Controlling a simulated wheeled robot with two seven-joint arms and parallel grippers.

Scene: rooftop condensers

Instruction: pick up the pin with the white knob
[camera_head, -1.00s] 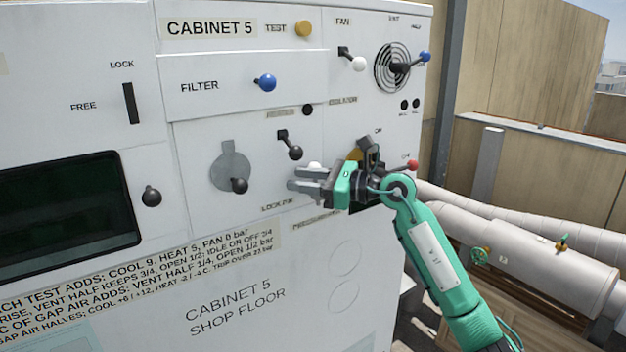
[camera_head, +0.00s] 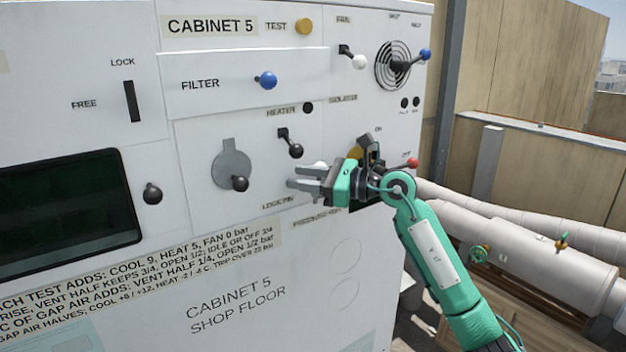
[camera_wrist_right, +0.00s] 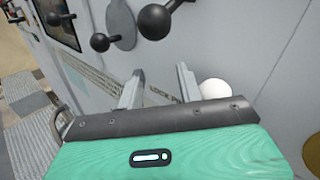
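The white knob of the pin (camera_head: 316,164) shows on the cabinet front above the "LOCK PIN" label, partly covered by my right gripper (camera_head: 306,179). In the right wrist view the white knob (camera_wrist_right: 215,88) is just right of the right-hand finger, outside the gap between the fingers. My right gripper (camera_wrist_right: 158,88) is open, its fingers pointing toward the panel, with nothing between them. The pin's shaft is hidden. I cannot tell whether a finger touches the knob. My left gripper is not in view.
Black-knobbed levers, the heater lever (camera_head: 295,151) and the one on the grey plate (camera_head: 239,183), stick out nearby. The fan lever (camera_head: 358,62) also has a white knob. A red-knobbed lever (camera_head: 412,163) is behind my wrist. White pipes (camera_head: 520,235) run at the right.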

